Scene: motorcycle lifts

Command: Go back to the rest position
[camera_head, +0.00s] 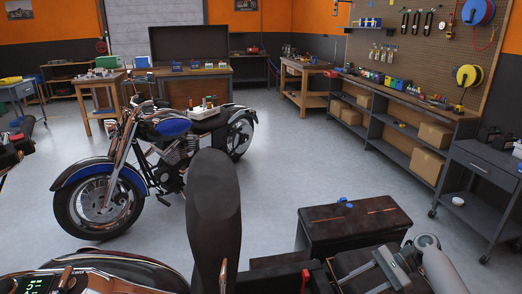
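A grey-white arm part of mine comes in at the lower right, and what looks like my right gripper (385,265) is at its left end, low over dark boxy things. My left gripper is not in view.
A blue and black motorcycle (165,150) stands at left centre. Dark motorcycle parts with a lit display (55,284) and a tall dark padded shape (213,215) fill the near foreground. A dark box (355,222) stands right of centre. A long workbench (405,100) lines the right wall. The middle floor is clear.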

